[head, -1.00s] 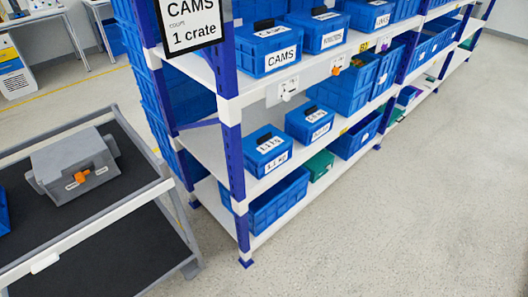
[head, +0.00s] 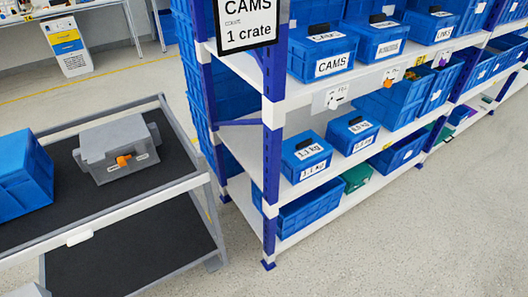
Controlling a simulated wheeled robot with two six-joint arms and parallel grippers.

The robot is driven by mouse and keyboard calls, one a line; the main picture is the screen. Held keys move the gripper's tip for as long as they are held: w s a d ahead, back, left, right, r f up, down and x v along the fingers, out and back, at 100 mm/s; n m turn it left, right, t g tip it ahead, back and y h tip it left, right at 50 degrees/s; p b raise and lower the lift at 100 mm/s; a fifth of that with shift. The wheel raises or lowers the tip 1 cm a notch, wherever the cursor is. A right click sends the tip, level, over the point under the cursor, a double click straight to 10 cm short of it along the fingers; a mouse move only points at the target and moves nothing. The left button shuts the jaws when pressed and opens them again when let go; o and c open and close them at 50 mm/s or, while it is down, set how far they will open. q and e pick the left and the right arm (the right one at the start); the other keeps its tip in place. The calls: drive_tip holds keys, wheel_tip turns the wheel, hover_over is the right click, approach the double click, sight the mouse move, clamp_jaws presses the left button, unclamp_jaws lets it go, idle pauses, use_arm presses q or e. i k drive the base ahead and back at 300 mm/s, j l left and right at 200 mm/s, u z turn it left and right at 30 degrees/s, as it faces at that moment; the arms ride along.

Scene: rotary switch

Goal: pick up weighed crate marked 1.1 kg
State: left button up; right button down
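A small blue crate (head: 306,157) with a black top part stands on the middle shelf of the rack, near its left front post. Its white labels seem to read 1.1 kg, though the print is small. A similar blue crate (head: 352,132) stands just right of it; its label is too small to read surely. Neither of my grippers shows in the head view.
A cart (head: 95,232) on the left bears a blue crate (head: 22,177) and a grey box with an orange knob (head: 124,160). The rack's post (head: 271,170) and CAMS sign (head: 248,24) stand left of the small crates. Floor (head: 430,230) at right is clear.

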sight(305, 154)
drive_tip(key=i+l+u, duration=0.25)
drive_tip(key=l, duration=0.2)
drive_tip(key=i+l+u, duration=0.1)
drive_tip(key=l+u, duration=0.15)
drive_tip(key=l, duration=0.2)
drive_tip(key=i+l+u, duration=0.15)
drive_tip(key=l+u, duration=0.15)
drive_tip(key=l, duration=0.2)
drive_tip(key=l+u, duration=0.25)
drive_tip(key=l, duration=0.25)
drive_tip(key=i, duration=0.05)
